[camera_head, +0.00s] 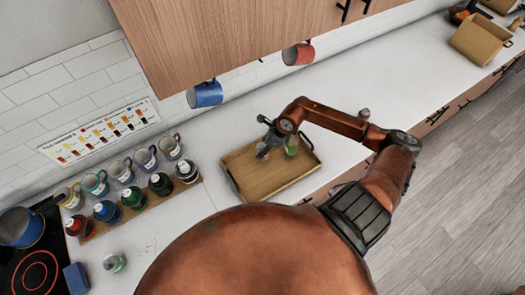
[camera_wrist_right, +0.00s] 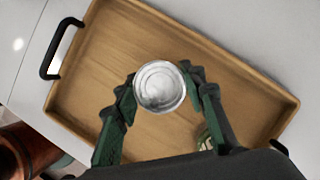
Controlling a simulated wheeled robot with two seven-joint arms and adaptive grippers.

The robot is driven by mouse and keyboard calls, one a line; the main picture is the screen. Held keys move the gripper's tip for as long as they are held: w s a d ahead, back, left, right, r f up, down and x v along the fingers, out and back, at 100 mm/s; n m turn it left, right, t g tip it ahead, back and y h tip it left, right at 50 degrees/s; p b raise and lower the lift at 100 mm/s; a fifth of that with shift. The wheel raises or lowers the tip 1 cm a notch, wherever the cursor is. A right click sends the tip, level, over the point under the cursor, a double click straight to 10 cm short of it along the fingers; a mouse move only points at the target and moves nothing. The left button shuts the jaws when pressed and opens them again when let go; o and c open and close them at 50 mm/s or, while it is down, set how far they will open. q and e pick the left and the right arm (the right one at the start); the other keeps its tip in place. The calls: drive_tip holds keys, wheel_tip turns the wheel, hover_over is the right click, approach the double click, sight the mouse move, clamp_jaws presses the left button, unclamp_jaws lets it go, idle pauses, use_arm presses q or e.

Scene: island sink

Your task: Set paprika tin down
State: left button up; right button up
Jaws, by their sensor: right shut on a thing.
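My right gripper (camera_head: 264,148) is over the wooden tray (camera_head: 262,189), near its back side. In the right wrist view the gripper (camera_wrist_right: 160,100) is shut on a tin (camera_wrist_right: 160,87), which I take as the paprika tin. Its round silver lid faces the camera between the green-lined fingers. The lid hides the tin's base, so I cannot tell whether it touches the tray floor. The tray's bare floor (camera_wrist_right: 110,60) shows around it. My left gripper is not in view.
A green item (camera_head: 291,149) stands in the tray to the gripper's right. A blue mug (camera_head: 205,94) and a red mug (camera_head: 298,54) hang under the cabinet. Counter right of the tray is clear.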

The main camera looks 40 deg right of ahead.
wheel_tip(320, 180, down, 2)
drive_tip(key=shift+a+f+p, duration=0.1)
drive_tip(key=shift+p, duration=0.5)
drive_tip(key=shift+f, duration=0.35)
drive_tip(key=o, duration=0.7)
drive_tip(key=shift+f, duration=0.15)
drive_tip(key=o, duration=0.5)
drive_tip(key=shift+c, duration=0.2)
